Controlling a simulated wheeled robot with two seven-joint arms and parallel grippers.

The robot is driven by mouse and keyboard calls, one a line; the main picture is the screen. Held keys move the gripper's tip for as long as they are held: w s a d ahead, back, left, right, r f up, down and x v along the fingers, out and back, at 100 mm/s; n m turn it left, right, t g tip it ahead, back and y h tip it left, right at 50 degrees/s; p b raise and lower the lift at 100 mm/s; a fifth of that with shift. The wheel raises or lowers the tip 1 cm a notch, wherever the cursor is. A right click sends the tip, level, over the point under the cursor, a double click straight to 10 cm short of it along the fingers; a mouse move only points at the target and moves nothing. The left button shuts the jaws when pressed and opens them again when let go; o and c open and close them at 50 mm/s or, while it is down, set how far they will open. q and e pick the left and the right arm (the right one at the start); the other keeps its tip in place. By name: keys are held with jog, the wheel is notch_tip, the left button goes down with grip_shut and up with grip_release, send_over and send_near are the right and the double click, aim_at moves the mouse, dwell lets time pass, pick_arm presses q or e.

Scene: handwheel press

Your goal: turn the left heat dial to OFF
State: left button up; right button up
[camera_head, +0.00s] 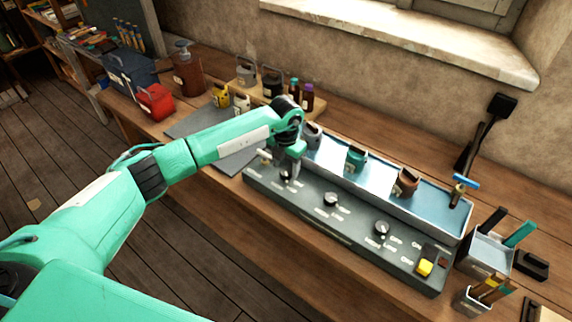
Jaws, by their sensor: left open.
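The left heat dial (285,176) is at the panel's left end, right below my left gripper (288,170). My left arm comes in from the left and the gripper points down over that dial. The gripper is open; whether its fingers touch the dial is too small to tell. The dial's pointer and label are partly hidden. The middle dial (331,199) and the right dial (382,229) show clear of the arm. My right gripper is not in view.
A yellow button (425,267) is at the panel's right end. Pots with tools (484,255) stand right. A red box (155,102) and bottles stand left.

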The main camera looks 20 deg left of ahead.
pick_arm(q)
jog(key=shift+f, duration=0.95)
jog(key=shift+c, duration=0.2)
jog(key=c, duration=0.9)
jog(key=shift+n, duration=0.3)
jog(key=n+b, duration=0.1)
jog(key=n, duration=0.2)
jog(key=shift+n+b, duration=0.3)
jog(key=shift+b, duration=0.1)
jog(key=n+b, duration=0.1)
jog(key=n, duration=0.3)
jog(key=shift+r+n, duration=0.1)
jog(key=shift+n, duration=0.2)
